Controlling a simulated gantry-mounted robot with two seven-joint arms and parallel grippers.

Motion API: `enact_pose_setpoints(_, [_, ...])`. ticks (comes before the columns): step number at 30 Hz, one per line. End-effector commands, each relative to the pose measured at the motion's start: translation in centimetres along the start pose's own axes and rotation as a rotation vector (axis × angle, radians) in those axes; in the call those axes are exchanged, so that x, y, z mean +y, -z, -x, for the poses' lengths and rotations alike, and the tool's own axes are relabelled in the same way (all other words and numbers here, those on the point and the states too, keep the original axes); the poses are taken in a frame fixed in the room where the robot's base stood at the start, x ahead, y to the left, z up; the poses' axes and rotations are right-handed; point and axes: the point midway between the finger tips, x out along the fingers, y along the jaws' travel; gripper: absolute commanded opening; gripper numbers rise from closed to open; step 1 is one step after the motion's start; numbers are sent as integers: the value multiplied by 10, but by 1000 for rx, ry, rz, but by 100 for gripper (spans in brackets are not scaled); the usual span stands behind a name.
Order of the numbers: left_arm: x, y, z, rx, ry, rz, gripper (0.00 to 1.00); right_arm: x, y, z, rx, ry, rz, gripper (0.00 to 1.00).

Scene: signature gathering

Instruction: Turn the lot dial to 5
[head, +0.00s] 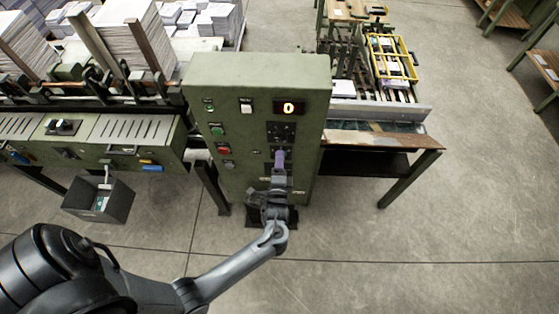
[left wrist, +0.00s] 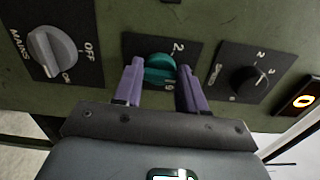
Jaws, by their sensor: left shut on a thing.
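A teal dial (left wrist: 160,72) sits on a dark plate on the green control cabinet (head: 255,72). A "2" shows above the dial; its other marks are partly hidden, and I cannot read its setting. My left gripper (head: 279,158) is at the front of the cabinet. In the left wrist view its purple fingers (left wrist: 160,80) are shut on the teal dial, one on each side. The cabinet's display (head: 289,107) reads 0. The dial is hidden by the gripper in the head view. My right gripper is not in view.
In the left wrist view, a grey MAINS knob (left wrist: 52,50) is left of the dial, and a black knob (left wrist: 250,80) is right of it. Green and red buttons (head: 218,147) are on the cabinet's left side. A grey bin (head: 98,205) stands on the floor at left.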

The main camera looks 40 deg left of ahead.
Motion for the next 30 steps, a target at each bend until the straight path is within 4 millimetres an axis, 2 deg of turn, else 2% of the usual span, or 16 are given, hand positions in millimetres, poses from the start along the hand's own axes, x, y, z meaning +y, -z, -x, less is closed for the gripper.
enact_pose_setpoints(18, [0,0,0,0,1,44,10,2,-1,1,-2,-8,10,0])
enact_pose_setpoints(19, [0,0,0,0,1,44,44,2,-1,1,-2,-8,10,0])
enact_pose_setpoints(21, [0,0,0,0,1,44,54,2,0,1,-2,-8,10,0])
enact_pose_setpoints(24, [0,0,0,0,0,43,66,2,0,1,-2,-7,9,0])
enact_pose_setpoints(30, [0,0,0,0,0,43,66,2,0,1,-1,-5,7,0])
